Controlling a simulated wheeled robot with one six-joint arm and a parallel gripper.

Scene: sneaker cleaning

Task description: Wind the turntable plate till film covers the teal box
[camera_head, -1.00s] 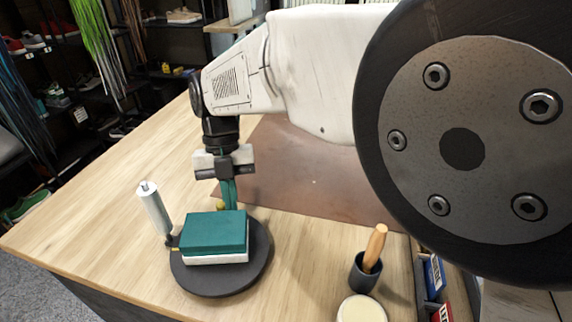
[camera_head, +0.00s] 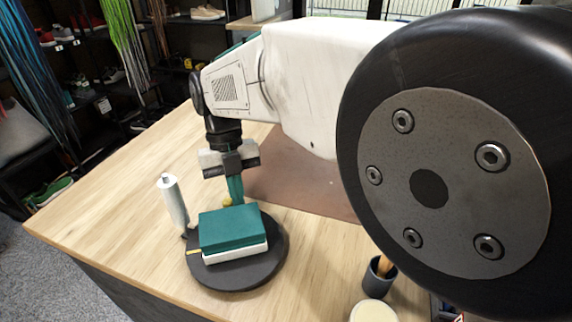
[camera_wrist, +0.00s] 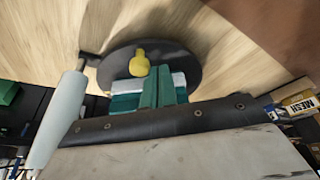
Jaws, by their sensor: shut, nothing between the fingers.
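The teal box (camera_head: 229,227) has a teal top over a white lower part. It sits on the round dark turntable plate (camera_head: 238,281). No film shows plainly on it. A white roll (camera_head: 173,202) stands upright on a dark holder at the plate's left and shows in the wrist view (camera_wrist: 62,112). A yellow knob (camera_wrist: 139,64) rises near the plate's edge; it is partly hidden in the head view (camera_head: 227,201). My gripper (camera_head: 236,199) is shut and empty behind the box, its teal fingers beside the knob. In the wrist view the fingers (camera_wrist: 158,88) partly hide the box.
A brown mat (camera_head: 300,184) lies behind the plate on the wooden table. A dark cup (camera_head: 378,283) with a wooden-handled tool and a pale round container (camera_head: 373,311) stand to the right. Shelves of shoes line the back left. The table's left part is clear.

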